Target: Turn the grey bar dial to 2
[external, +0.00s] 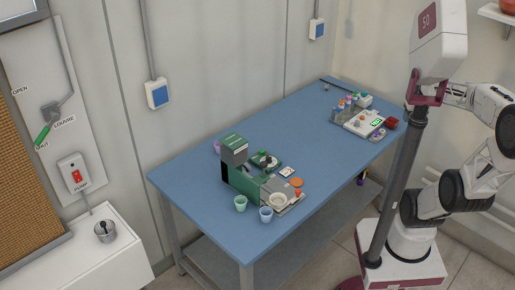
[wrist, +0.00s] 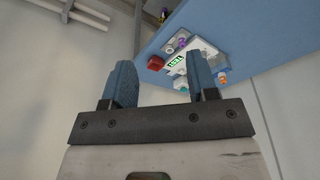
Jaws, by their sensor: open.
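A pale bench unit with a small green display (external: 376,123) stands near the far right end of the blue table. Its display also shows in the wrist view (wrist: 175,62). Small knobs and fittings sit around the display, but they are too small for me to tell the grey bar dial, its setting or its numbers. My gripper (wrist: 160,64) is open, with nothing between its two blue-grey fingers. In the wrist view the unit appears beyond the fingertips, apart from them. I cannot make out the gripper in the external view.
The blue table (external: 195,165) has a bare middle. A green-and-grey machine (external: 238,172) stands at its near end with a green cup (external: 241,203) and a blue cup (external: 266,214). A red block (external: 391,123) is beside the unit. Capped bottles (external: 346,103) stand behind it.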

